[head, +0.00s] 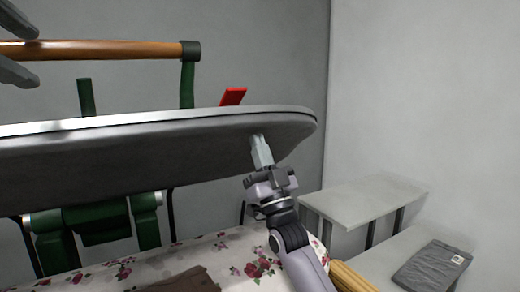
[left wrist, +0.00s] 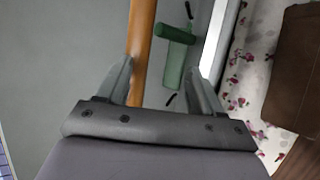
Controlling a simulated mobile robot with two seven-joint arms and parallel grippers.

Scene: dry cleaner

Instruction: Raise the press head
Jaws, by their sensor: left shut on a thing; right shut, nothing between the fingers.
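The press head (head: 150,155) is a long grey slab, raised well clear of the floral padded board (head: 225,252) below it.
A brown garment (head: 185,281) lies on the board. A red piece (head: 233,96) sticks up behind the head. At right stand a pale table (head: 365,200) and a lower surface with a folded grey item (head: 430,267). Walls close the back and right.

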